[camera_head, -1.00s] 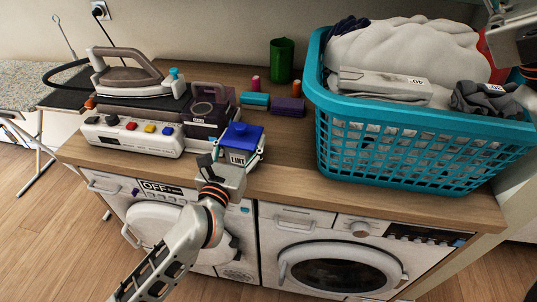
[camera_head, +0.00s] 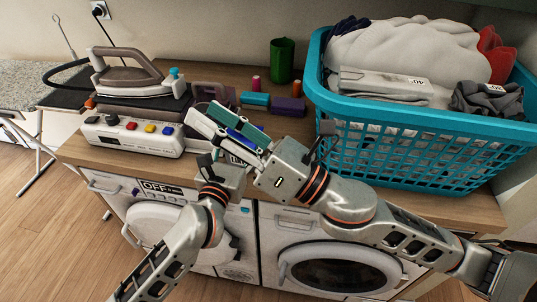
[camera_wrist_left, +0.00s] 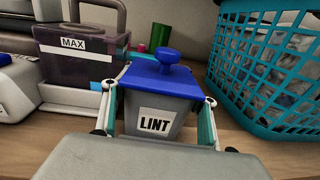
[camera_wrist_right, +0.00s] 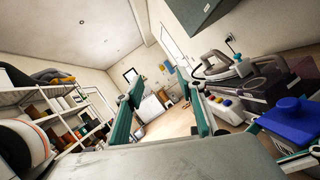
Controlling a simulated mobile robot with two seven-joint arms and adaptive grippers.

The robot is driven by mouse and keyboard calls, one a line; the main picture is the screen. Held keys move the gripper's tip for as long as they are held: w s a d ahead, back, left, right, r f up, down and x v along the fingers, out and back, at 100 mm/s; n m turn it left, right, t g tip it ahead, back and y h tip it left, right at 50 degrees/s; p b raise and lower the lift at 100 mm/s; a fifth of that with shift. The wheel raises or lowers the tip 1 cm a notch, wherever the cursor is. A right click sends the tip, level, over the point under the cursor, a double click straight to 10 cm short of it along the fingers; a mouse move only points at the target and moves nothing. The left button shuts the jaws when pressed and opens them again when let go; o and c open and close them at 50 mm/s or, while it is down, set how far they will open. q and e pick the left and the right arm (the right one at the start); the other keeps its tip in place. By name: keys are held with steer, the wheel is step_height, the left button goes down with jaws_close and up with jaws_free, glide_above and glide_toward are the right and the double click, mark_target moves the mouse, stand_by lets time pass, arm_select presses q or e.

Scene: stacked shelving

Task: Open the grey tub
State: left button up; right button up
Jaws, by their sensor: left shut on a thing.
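The grey tub (camera_wrist_left: 152,122) carries a LINT label and a blue lid (camera_wrist_left: 160,82) with a round knob (camera_wrist_left: 168,56). The lid sits on the tub, and the tub stands upright on the counter. My left gripper (camera_wrist_left: 160,100) is shut on the tub, one finger on each side below the lid. In the head view my right gripper (camera_head: 212,116) hides most of the tub, leaving bits of the blue lid (camera_head: 248,132) showing. My right gripper is open and empty. In the right wrist view its fingers (camera_wrist_right: 165,100) point past the lid (camera_wrist_right: 296,116), which shows at the right edge.
A turquoise laundry basket (camera_head: 420,150) full of clothes stands to the right of the tub. An iron (camera_head: 128,75), a white panel with coloured knobs (camera_head: 125,135) and a dark MAX container (camera_wrist_left: 80,60) stand to the left. A green cup (camera_head: 281,60) is behind.

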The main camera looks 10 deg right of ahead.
steer(key=w+d+f+t+h, duration=0.2)
steer(key=w+d+f+h, duration=0.1)
steer(key=d+f+h, duration=0.3)
steer(key=w+d+f+t+h, duration=0.1)
steer(key=w+d+f+h, duration=0.2)
steer(key=f, duration=0.6)
steer(key=shift+m+h, duration=0.3)
steer(key=shift+h, duration=0.4)
steer(key=x, duration=1)
steer(key=shift+w+a+r, duration=0.15)
steer(key=shift+w+a, duration=0.15)
jaws_close()
steer(key=shift+r, duration=0.15)
steer(key=shift+r, duration=1)
